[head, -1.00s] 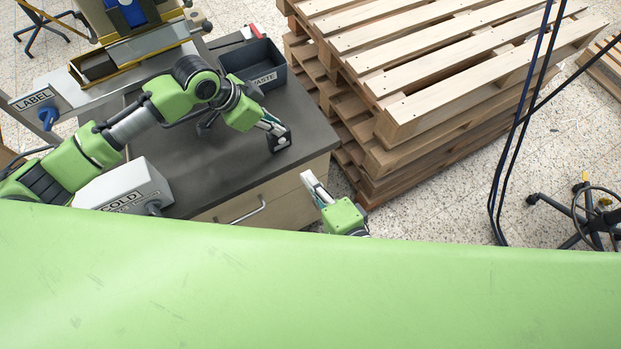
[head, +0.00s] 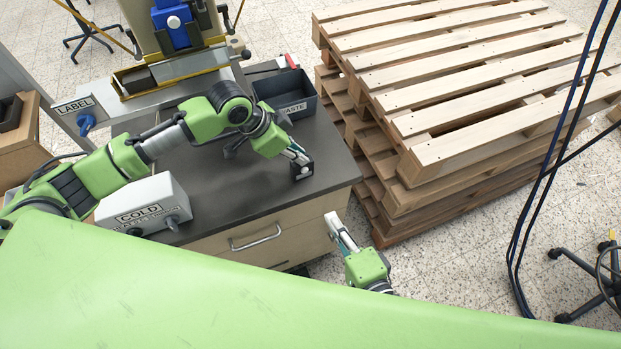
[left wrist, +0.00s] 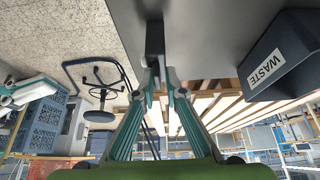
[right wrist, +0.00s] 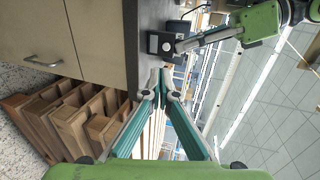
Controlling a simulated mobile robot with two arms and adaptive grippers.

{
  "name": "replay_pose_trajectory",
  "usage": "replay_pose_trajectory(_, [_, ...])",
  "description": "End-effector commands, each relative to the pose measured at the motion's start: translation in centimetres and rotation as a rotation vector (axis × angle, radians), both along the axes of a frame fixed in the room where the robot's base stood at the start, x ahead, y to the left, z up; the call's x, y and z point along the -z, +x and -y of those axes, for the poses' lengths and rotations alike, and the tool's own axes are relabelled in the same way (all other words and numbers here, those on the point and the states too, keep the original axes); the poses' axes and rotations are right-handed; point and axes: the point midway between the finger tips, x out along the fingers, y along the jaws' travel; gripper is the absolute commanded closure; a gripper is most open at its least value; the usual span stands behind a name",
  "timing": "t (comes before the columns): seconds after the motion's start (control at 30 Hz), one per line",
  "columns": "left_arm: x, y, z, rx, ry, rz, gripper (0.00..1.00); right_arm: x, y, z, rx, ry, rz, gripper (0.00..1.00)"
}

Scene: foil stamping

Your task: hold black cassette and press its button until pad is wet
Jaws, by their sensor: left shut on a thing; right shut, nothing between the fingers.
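The black cassette (head: 302,170) is in my left gripper (head: 297,154), above the counter's right front part. It also shows in the left wrist view (left wrist: 154,40), between the fingertips. In the right wrist view the cassette (right wrist: 153,43) shows a face with a small round pale mark; whether this is the button or the pad I cannot tell. My right gripper (head: 334,222) is shut and empty, in front of the counter, lower and to the right of the cassette, apart from it. The pad's wetness cannot be seen.
A dark WASTE bin (head: 287,97) stands at the counter's back right. A white COLD box (head: 144,204) is at the front left. The LABEL machine (head: 165,75) is behind. Stacked wooden pallets (head: 450,110) stand to the right. A drawer handle (head: 256,238) sticks out in front.

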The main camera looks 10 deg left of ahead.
Motion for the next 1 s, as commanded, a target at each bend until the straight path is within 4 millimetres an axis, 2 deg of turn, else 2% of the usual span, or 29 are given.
replay_pose_trajectory(0.17, [0.5, -0.3, -0.2, 0.000, 0.008, -0.010, 1.00, 0.5, 1.6, -1.1, 0.001, 0.001, 0.003, 1.00])
replay_pose_trajectory(0.5, [0.4, -0.3, -0.2, 0.000, 0.007, -0.010, 1.00, 2.4, 7.3, -5.0, 0.000, 0.001, 0.001, 1.00])
replay_pose_trajectory(0.63, [0.4, -0.3, -0.2, 0.000, 0.007, -0.010, 1.00, 2.6, 9.1, -6.3, 0.000, 0.002, 0.002, 1.00])
replay_pose_trajectory(0.8, [0.4, -0.3, -0.2, 0.000, 0.007, -0.010, 1.00, 2.6, 10.6, -7.4, 0.000, 0.001, 0.000, 1.00])
replay_pose_trajectory(1.0, [0.4, -0.3, -0.2, 0.000, 0.006, -0.009, 1.00, 2.6, 11.1, -7.7, 0.000, 0.000, 0.000, 1.00])
